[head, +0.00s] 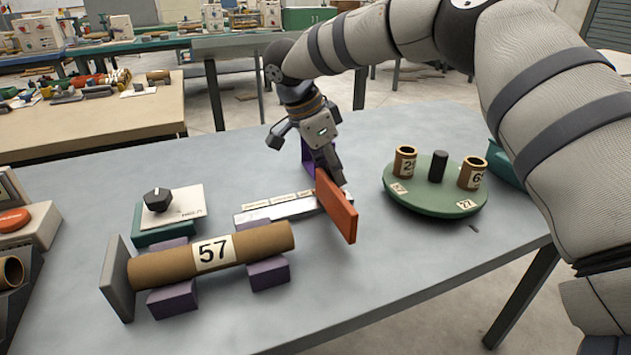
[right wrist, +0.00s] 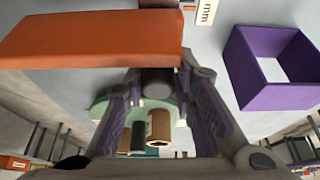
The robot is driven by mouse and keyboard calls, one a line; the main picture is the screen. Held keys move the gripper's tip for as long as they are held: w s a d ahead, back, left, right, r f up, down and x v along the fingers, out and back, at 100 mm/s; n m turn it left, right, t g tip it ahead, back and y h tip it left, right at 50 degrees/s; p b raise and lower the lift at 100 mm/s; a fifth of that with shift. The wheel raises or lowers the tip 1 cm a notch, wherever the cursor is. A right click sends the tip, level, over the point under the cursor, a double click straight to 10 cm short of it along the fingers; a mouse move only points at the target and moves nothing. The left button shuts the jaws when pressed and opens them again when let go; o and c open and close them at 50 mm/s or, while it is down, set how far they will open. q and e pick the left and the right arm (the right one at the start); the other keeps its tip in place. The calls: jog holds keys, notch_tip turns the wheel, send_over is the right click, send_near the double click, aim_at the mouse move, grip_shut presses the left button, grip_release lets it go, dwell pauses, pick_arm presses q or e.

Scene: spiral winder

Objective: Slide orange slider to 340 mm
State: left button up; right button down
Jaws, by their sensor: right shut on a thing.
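The orange slider (head: 337,208) is an upright orange plate at the right end of a pale scale strip (head: 280,207). My right gripper (head: 328,172) reaches down behind the plate. In the right wrist view, the gripper (right wrist: 158,85) is shut on a dark round knob on the near side of the orange plate (right wrist: 90,35). The strip's markings are too small to read, and its right end is partly hidden by the plate. A cardboard tube (head: 262,243) marked 57 lies left of the plate, on purple blocks (head: 172,300), beside a grey end plate (head: 117,278). My left gripper is not in view.
A green turntable (head: 430,204) with small tube pieces stands to the right. A dial box (head: 172,210) stands behind the tube. A purple open box (right wrist: 262,88) is close to my right gripper. The table's front middle is clear.

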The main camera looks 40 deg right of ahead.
jog(key=shift+s+d, duration=0.1)
jog(key=shift+d, duration=0.1)
jog(key=c, duration=1.4)
grip_release()
jog(key=shift+s+d, duration=0.1)
jog(key=shift+d, duration=0.05)
jog(key=v, duration=1.2)
jog(key=shift+f, duration=0.1)
